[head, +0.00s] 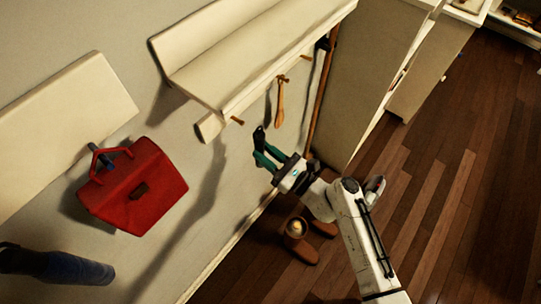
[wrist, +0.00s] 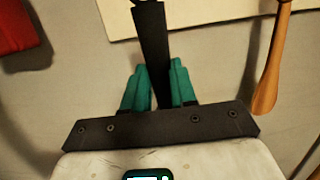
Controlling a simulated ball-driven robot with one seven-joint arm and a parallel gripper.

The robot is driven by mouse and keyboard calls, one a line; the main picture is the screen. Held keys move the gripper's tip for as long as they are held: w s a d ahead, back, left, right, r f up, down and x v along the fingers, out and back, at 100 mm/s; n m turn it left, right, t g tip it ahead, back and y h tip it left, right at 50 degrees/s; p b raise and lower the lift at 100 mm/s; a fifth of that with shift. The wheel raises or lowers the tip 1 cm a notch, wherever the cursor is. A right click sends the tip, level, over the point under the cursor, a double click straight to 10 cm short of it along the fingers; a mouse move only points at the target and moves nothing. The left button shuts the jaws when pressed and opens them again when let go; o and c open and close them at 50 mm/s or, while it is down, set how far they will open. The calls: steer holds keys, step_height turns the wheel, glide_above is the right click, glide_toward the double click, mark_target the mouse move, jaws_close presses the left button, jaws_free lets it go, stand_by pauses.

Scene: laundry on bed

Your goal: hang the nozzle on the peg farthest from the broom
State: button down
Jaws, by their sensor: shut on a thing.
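My gripper (head: 264,153), with green fingers, is shut on a dark nozzle (head: 259,137). The nozzle points up and away from the fingers, in front of the wall below the cream rail. In the wrist view the nozzle (wrist: 151,40) stands between the two green fingers. A bare wooden peg (head: 238,121) sticks out near the rail's left end, just above and left of the nozzle, with a gap between them. A second peg (head: 282,78) bears a wooden shoehorn (head: 279,106). A third peg (head: 306,58) is farther right. A long wooden handle (head: 321,90), perhaps the broom's, stands at the right end.
A red bag (head: 133,188) hangs on the wall at left; its edge shows in the wrist view (wrist: 18,28). A dark blue rolled item (head: 62,266) is at lower left. Brown boots (head: 297,245) stand below my arm. A tall cabinet (head: 362,80) bounds the right side.

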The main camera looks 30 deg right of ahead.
steer(key=w+a+f+b, duration=0.1)
steer(key=w+a+b, duration=0.1)
steer(key=w, duration=0.5)
steer(key=shift+w+a+f+b, duration=0.15)
steer(key=shift+a+b, duration=0.05)
steer(key=shift+b, duration=0.4)
stand_by(0.4)
steer(key=shift+f, duration=0.1)
stand_by(0.4)
steer(key=c, duration=0.8)
jaws_free()
steer(key=b+v, duration=0.2)
steer(key=v, duration=0.9)
steer(key=shift+a, duration=0.1)
